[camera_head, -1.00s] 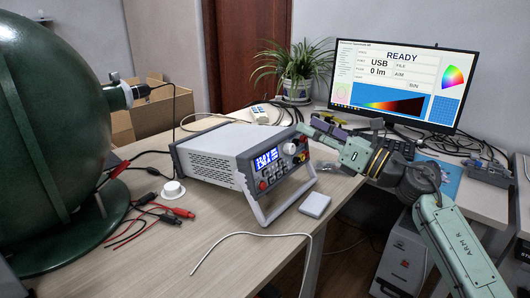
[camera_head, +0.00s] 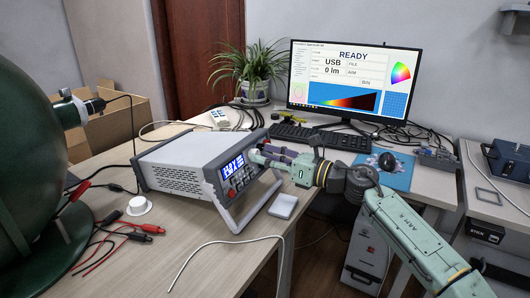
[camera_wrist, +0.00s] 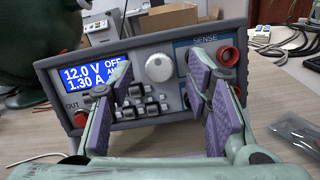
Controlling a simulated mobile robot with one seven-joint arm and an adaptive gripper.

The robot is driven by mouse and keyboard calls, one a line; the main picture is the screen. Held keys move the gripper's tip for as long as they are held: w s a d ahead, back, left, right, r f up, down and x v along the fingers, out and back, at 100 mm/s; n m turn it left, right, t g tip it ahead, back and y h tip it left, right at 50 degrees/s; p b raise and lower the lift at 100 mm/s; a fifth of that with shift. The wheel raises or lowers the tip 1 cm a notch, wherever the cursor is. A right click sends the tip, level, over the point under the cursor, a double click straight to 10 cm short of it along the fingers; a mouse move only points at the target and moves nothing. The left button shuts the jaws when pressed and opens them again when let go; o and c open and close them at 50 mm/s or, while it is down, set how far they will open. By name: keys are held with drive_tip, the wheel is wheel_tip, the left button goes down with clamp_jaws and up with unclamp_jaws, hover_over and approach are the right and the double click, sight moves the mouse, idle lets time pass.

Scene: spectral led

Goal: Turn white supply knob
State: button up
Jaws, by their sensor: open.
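The power supply (camera_head: 190,148) is a grey and white box on the desk, and its front panel (camera_wrist: 140,44) fills the middle of the wrist view. Its blue display (camera_wrist: 88,76) reads 12.0 V, 1.30 A and OFF. The round white knob (camera_wrist: 159,67) sits upper middle on the panel. My gripper (camera_wrist: 158,86) is open, with a purple-padded finger on either side of the knob in the picture; no contact shows.
Small grey buttons (camera_wrist: 143,103) sit below the knob, and red sockets (camera_wrist: 229,56) to its right. The supply's handle (camera_head: 240,221) stands out in front. A monitor (camera_head: 345,80) stands behind.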

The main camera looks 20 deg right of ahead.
drive_tip(key=shift+w+a, duration=0.25)
drive_tip(key=shift+c, duration=0.4)
clamp_jaws()
